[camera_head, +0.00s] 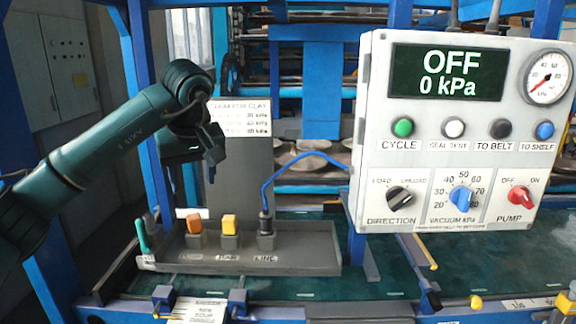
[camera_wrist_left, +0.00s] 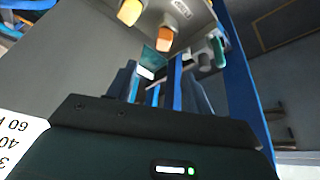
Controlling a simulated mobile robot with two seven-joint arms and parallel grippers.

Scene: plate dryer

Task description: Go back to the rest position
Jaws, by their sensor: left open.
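My left gripper (camera_head: 207,165) is open and empty, in the air above the grey tray (camera_head: 310,262) and in front of the sign board. My left arm (camera_head: 110,140) reaches in from the left edge. In the left wrist view, the two fingers of my left gripper (camera_wrist_left: 160,88) are apart with nothing between them. An orange block (camera_head: 194,224) and a yellow block (camera_head: 229,224) sit in holders in the tray, below the gripper and apart from it. They also show at the top of the left wrist view. My right gripper is not in either view.
A white control panel (camera_head: 375,215) stands at the right; its display (camera_head: 447,73) reads OFF and 0 kPa. A blue cable (camera_head: 285,170) rises from a plug (camera_head: 265,222) in the tray. A teal handle (camera_head: 142,235) stands at the tray's left end. Blue posts stand behind my arm.

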